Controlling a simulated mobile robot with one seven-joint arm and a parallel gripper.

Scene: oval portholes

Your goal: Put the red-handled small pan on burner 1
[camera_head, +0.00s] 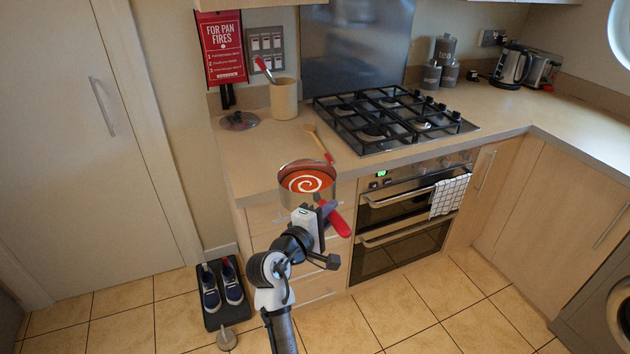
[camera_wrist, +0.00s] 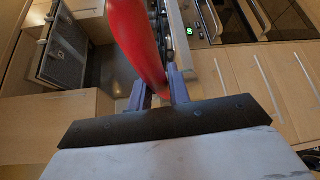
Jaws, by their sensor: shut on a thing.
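The small pan (camera_head: 307,180) has a red handle and holds red-orange contents with a white spiral. It is held up level near the counter's front edge, left of the hob. My gripper (camera_head: 326,211) is shut on the red handle (camera_head: 340,222). The handle also shows between my fingers in the wrist view (camera_wrist: 138,40); the pan body is not clear there. The black gas hob (camera_head: 392,117) has several burners under its grates, and I see no burner numbers. No pan stands on it.
A wooden spoon with a red handle (camera_head: 318,143) lies between pan and hob. A glass lid (camera_head: 239,120) and a utensil pot (camera_head: 284,99) stand at the counter's left. Canisters (camera_head: 441,65) stand behind the hob. Shoes (camera_head: 221,286) are on the floor at left.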

